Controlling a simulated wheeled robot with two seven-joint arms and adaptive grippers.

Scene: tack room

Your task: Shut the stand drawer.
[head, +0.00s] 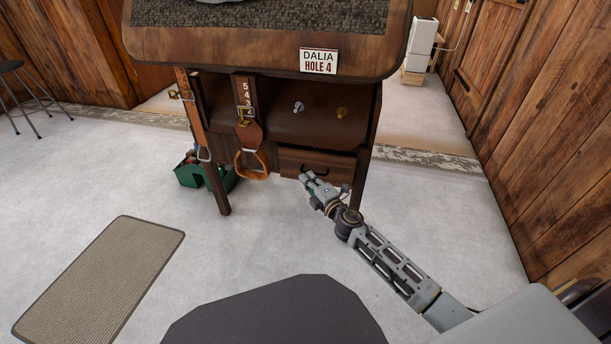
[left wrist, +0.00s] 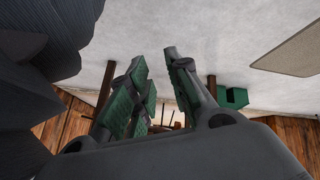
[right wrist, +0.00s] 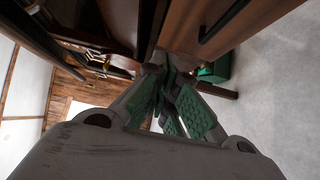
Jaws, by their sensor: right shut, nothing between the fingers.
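The saddle stand (head: 225,48) is a dark wooden stand in front of me. Its drawer (head: 330,161) sits low on the right side, with a brown wooden front. The drawer's dark bar handle (right wrist: 222,22) shows at the top of the right wrist view. How far the drawer stands out is hard to tell.
A stirrup (head: 252,163) hangs on a strap left of the drawer. A green box (head: 190,176) is on the floor by the stand's left leg. A mat (head: 100,275) lies at left, a stool (head: 22,90) beyond it. The floor right of the stand is clear.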

